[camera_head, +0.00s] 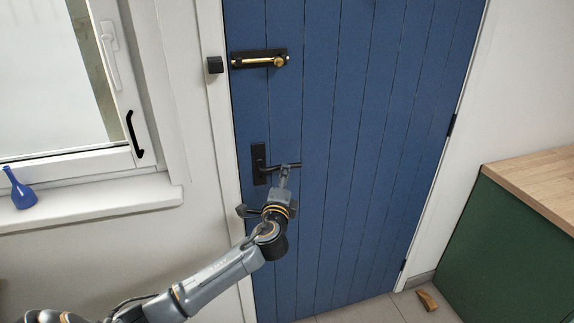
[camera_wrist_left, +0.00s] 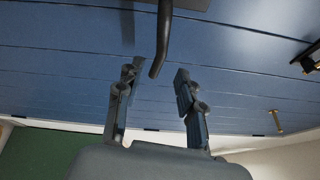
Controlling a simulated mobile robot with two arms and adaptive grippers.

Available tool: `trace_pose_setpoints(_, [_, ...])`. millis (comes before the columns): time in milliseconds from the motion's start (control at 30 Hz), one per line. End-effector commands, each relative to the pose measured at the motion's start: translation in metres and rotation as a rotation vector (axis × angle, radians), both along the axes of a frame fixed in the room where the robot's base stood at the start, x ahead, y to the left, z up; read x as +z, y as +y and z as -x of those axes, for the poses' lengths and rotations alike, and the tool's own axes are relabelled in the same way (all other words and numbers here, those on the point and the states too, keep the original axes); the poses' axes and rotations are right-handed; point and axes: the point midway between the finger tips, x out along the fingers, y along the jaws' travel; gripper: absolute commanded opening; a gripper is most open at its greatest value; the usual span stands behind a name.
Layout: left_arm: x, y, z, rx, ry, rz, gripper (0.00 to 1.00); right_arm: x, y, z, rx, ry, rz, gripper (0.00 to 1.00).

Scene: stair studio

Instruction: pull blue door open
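The blue plank door (camera_head: 345,130) looks shut in its white frame. Its black lever handle (camera_head: 259,164) sits on a dark plate near the door's left edge, with the lever pointing right. My left gripper (camera_head: 287,171) is at the lever's free end. In the left wrist view, the gripper (camera_wrist_left: 156,76) is open. The end of the handle (camera_wrist_left: 162,40) reaches between its two fingertips, and gaps show on both sides. I cannot tell whether either finger touches it. My right gripper is not in view.
A brass bolt (camera_head: 262,62) is above the handle, apart from the black keeper (camera_head: 215,65) on the frame. Hinges (camera_head: 451,125) are on the door's right. A green cabinet (camera_head: 510,250) and a wooden wedge (camera_head: 427,300) are at right. A blue vase (camera_head: 20,190) stands on the windowsill.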

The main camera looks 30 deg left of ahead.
Motion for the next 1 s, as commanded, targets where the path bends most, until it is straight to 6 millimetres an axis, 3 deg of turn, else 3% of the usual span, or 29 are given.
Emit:
trace_pose_setpoints(100, [0.002,0.011,-0.021,0.002,0.0,0.0,0.38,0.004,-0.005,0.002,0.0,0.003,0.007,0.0])
trace_pose_setpoints(333, [0.001,0.024,-0.049,0.001,0.0,0.0,0.38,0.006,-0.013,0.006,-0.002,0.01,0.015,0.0])
trace_pose_setpoints(800, [0.0,0.029,-0.058,-0.001,0.001,0.001,0.38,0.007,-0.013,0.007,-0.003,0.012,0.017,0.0])
trace_pose_setpoints(1000, [0.0,0.029,-0.058,-0.001,0.001,0.001,0.0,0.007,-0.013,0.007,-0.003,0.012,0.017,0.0])
